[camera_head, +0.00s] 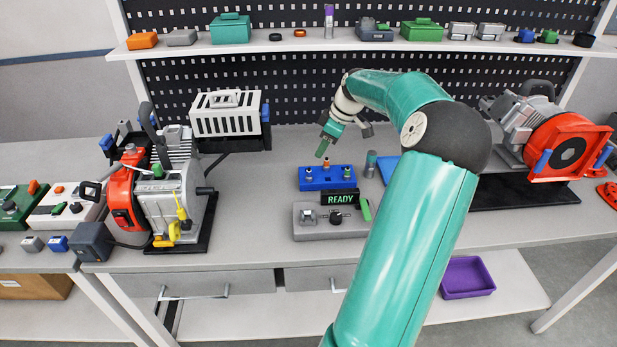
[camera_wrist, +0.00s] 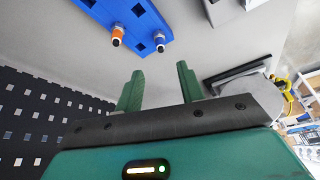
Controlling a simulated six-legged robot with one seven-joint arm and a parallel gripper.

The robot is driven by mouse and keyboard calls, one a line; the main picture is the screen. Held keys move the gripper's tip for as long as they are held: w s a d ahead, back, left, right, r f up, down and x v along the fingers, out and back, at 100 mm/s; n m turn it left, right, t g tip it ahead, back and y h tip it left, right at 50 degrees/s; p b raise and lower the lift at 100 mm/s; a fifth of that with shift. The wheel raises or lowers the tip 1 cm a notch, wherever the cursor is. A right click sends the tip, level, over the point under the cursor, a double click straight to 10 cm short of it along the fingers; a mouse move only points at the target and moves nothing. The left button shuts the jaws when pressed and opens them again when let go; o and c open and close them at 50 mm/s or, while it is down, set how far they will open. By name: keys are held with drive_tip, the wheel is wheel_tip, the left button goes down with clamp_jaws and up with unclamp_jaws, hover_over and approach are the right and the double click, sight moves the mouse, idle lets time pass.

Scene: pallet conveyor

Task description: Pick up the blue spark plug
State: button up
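The blue spark plug (camera_wrist: 160,42) stands in a blue holder block (camera_wrist: 130,12) in the wrist view, with a pale body and a dark tip. An orange-marked spark plug (camera_wrist: 118,34) sits beside it in the same block.
A grey fixture (camera_head: 318,232) with a READY display (camera_head: 341,198) stands in front of the holder. A red engine (camera_head: 125,195) is on the left and a red-orange machine (camera_head: 565,145) on the right. A loaded shelf (camera_head: 340,40) runs behind.

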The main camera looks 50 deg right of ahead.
sight(309, 169)
drive_tip(key=x, duration=1.1)
drive_tip(key=shift+a, duration=0.15)
drive_tip(key=shift+r, duration=0.1)
clamp_jaws()
